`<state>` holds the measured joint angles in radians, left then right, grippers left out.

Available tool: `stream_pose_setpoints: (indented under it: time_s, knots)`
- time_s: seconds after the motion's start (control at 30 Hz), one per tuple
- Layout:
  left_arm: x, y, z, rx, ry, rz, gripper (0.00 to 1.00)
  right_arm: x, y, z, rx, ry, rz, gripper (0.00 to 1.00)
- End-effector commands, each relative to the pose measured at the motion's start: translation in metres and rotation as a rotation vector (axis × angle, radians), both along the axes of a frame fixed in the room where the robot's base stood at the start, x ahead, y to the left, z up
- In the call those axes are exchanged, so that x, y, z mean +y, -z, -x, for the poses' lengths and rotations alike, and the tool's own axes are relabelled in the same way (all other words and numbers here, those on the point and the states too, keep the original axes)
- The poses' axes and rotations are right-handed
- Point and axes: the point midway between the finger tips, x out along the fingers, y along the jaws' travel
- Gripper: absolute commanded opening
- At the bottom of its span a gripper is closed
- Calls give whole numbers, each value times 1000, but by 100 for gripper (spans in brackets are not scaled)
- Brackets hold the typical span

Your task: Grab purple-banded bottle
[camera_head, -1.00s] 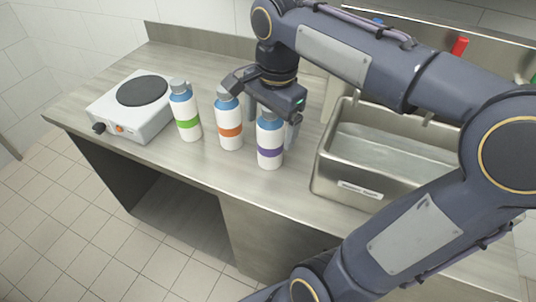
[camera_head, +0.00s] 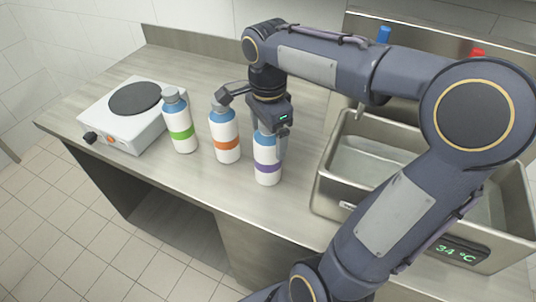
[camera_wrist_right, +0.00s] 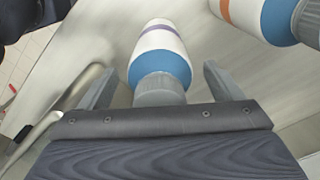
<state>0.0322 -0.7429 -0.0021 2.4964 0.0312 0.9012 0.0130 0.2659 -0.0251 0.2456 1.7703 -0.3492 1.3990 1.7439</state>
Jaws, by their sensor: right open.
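The purple-banded bottle (camera_head: 267,172) is white with a blue shoulder and stands upright on the steel counter, rightmost of three bottles. My right gripper (camera_head: 254,116) is open at its top and partly covers it in the head view. In the right wrist view the purple-banded bottle (camera_wrist_right: 160,63) points its grey cap at the palm, between the two spread fingers. I cannot tell whether a finger touches it. My left gripper is in neither view.
The orange-banded bottle (camera_head: 226,146) stands close on the left, beside one finger. The green-banded bottle (camera_head: 180,132) and a hot plate (camera_head: 120,122) are farther left. A steel basin (camera_head: 335,196) with a temperature display (camera_head: 462,252) is on the right.

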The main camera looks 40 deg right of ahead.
Motion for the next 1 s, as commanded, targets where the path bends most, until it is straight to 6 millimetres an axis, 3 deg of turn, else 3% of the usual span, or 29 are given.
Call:
stream_pose_setpoints:
  time_s: [0.27,0.9,1.0]
  knots:
    - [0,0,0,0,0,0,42,0,4,0,0,0,0,86]
    - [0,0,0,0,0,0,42,0,4,0,0,0,0,3]
    - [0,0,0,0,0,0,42,0,3,0,-2,0,0,0]
